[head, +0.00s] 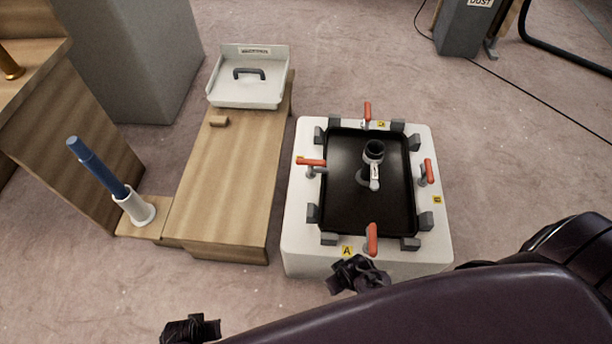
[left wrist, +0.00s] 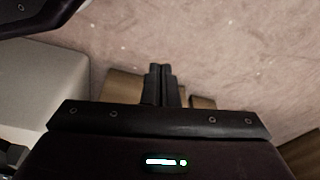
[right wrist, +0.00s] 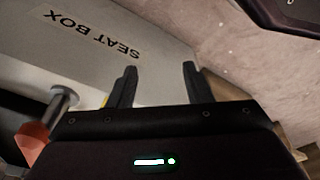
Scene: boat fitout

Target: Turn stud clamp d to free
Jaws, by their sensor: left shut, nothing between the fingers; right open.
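The white seat box (head: 294,235) has a black hatch (head: 340,205) set in its top. Stud clamp d (head: 311,162) is the red-handled clamp at the hatch's left edge. Its handle lies left-right across that edge and partly covers a yellow label. My right gripper (head: 358,275) is open and empty at the box's near side, close to clamp A (head: 372,240), well away from clamp d. It also shows in the right wrist view (right wrist: 158,85), with a red handle (right wrist: 32,142) at lower left. My left gripper (head: 190,330) is shut and empty over the floor; its closed fingers (left wrist: 160,85) show in the left wrist view.
Red-handled clamps B (head: 428,172) and C (head: 367,112) stand at the hatch's right and far edges. A post fitting (head: 373,160) rises from the hatch. Left are a wooden bench (head: 235,175), a white tray (head: 220,90) and a blue-handled tool (head: 95,165) in a white holder.

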